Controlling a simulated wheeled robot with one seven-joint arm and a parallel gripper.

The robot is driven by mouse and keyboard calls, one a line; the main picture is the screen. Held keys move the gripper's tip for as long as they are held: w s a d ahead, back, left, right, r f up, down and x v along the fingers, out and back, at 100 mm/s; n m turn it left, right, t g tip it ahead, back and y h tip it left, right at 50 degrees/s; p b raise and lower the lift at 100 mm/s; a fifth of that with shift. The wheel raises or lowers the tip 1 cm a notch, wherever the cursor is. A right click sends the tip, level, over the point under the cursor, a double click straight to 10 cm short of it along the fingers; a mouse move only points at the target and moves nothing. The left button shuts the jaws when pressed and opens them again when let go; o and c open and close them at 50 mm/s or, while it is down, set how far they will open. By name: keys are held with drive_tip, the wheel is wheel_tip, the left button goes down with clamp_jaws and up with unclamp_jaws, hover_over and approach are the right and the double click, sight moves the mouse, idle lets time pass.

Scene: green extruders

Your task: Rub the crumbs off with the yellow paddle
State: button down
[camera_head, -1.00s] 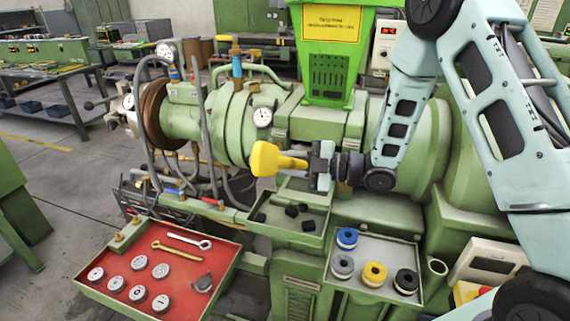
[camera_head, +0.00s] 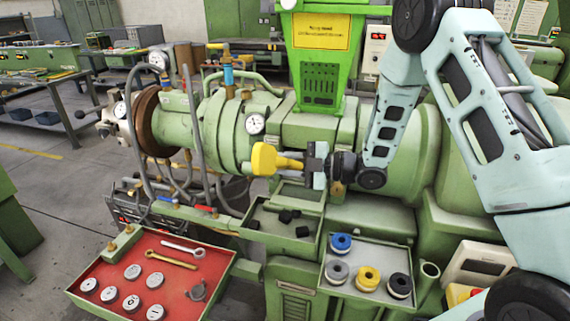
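The yellow paddle (camera_head: 264,158) is held level by its handle in my gripper (camera_head: 310,165), its broad head pointing left. It is in front of the green extruder barrel (camera_head: 270,125) and above a small green tray. My gripper is shut on the handle. The paddle looks apart from the crumbs.
A red-lined tray (camera_head: 180,290) at lower left holds round grey discs and two wrenches. A grey tray (camera_head: 346,288) to the right holds several coloured rings (camera_head: 367,279). A green hopper (camera_head: 322,75) stands behind my gripper. Hoses and gauges are at left.

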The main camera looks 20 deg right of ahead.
drive_tip(key=shift+w+d, duration=0.5)
drive_tip(key=shift+w, duration=0.2)
idle(0.3)
drive_tip(key=shift+b, duration=0.3)
drive_tip(key=b+v, duration=0.3)
drive_tip(key=v, duration=0.4)
drive_tip(key=shift+s+d+f, duration=0.2)
drive_tip(key=shift+s+f, duration=0.1)
drive_tip(key=shift+s, duration=0.05)
drive_tip(key=shift+r+b+x, duration=0.15)
drive_tip(key=shift+b+x, duration=0.1)
drive_tip(key=shift+x, duration=0.75)
drive_tip(key=shift+r+b+x, duration=0.15)
drive_tip(key=shift+b+x, duration=0.1)
drive_tip(key=shift+x, duration=0.75)
drive_tip(key=shift+b+x, duration=0.6)
drive_tip(key=shift+x, duration=1.25)
drive_tip(key=shift+w+d, duration=0.1)
drive_tip(key=shift+w, duration=0.05)
